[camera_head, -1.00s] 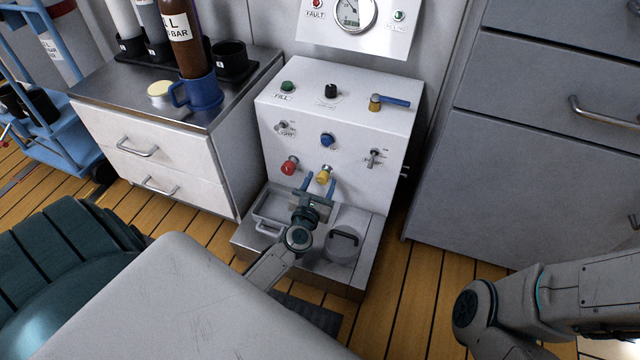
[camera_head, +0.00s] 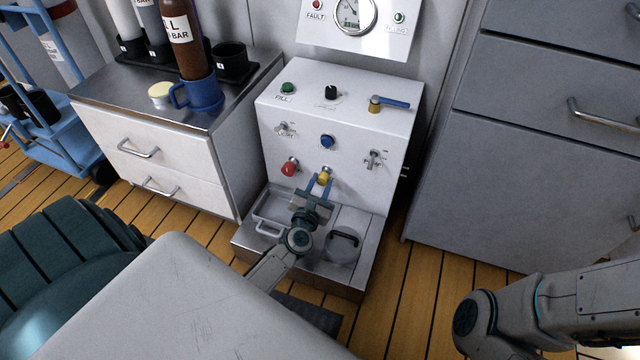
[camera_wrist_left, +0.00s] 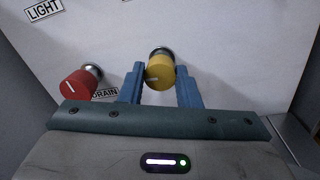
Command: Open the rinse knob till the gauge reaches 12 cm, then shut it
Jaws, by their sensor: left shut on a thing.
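A yellow knob (camera_head: 324,175) sits low on the front of the white panel box (camera_head: 345,130). It also shows in the left wrist view (camera_wrist_left: 160,72), with a white line on its face; its label is hidden. My left gripper (camera_head: 319,182) reaches up from below, its blue fingers on either side of the yellow knob and shut on it. A red knob (camera_wrist_left: 80,82) is to its left, beside a label reading DRAIN. The round gauge (camera_head: 353,14) is cut by the top edge; its needle shows but its reading is too small to tell. My right gripper is out of view.
A blue button (camera_head: 327,141) and two toggle switches (camera_head: 285,128) (camera_head: 374,159) sit above the knobs. Drawer cabinets flank the box.

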